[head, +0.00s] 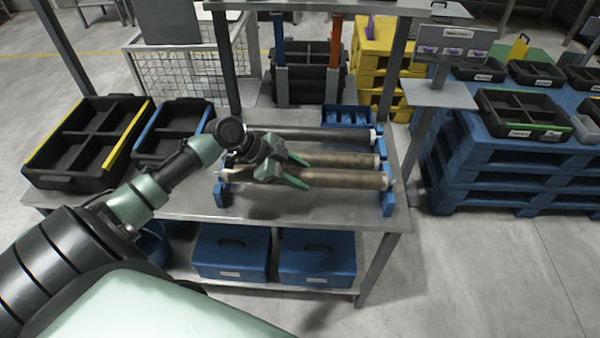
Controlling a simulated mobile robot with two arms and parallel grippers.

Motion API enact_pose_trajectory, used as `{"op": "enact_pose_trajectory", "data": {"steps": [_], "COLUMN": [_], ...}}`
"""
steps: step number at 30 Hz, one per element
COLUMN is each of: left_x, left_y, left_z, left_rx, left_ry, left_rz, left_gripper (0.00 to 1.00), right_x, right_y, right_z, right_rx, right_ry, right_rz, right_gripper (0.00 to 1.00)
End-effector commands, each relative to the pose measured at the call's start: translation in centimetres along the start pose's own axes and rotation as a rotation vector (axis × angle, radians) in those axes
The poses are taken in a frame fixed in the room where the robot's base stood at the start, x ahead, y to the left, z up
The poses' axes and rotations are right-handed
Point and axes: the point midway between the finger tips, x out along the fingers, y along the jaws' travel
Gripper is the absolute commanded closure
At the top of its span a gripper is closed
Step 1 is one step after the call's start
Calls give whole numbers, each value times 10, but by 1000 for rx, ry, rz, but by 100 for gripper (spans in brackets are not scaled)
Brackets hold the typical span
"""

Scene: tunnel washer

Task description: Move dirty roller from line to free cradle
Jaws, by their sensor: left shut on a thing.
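Two brown, dirty-looking rollers lie side by side on the metal table, the farther one (345,160) and the nearer one (350,180). A dark grey roller (310,134) lies behind them. Blue cradle supports (388,203) stand at the right ends, with another at the left (222,194). My left gripper (304,174) has green fingers and is over the brown rollers, shut on one of them. Its fingers hide part of the rollers, so which one is held is hard to tell. My right gripper is not in view.
Black trays (143,118) with yellow and blue edges sit left of the rollers. A blue bin (346,117) is behind them. A grey post with a sign (450,42) and blue pallets (470,180) stand right. Blue boxes (316,258) fill the lower shelf.

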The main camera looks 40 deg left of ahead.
Motion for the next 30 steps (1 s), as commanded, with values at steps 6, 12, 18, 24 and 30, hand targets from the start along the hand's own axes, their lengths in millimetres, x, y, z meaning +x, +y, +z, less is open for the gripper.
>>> {"op": "enact_pose_trajectory", "data": {"steps": [6, 12, 18, 24, 30], "left_x": [7, 13, 16, 19, 26], "left_y": [1, 2, 3, 4, 7], "left_z": [6, 12, 15, 18, 26], "left_rx": [1, 1, 1, 1, 0], "left_ry": [5, 4, 4, 4, 4], "left_rz": [-5, -5, -5, -5, -5], "left_gripper": [100, 100, 100, 100, 100], "right_x": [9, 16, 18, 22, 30], "right_y": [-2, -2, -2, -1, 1], "right_z": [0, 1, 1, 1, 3], "right_rx": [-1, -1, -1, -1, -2], "right_ry": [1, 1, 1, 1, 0], "right_rz": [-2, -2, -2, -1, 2], "right_gripper": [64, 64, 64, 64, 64]}}
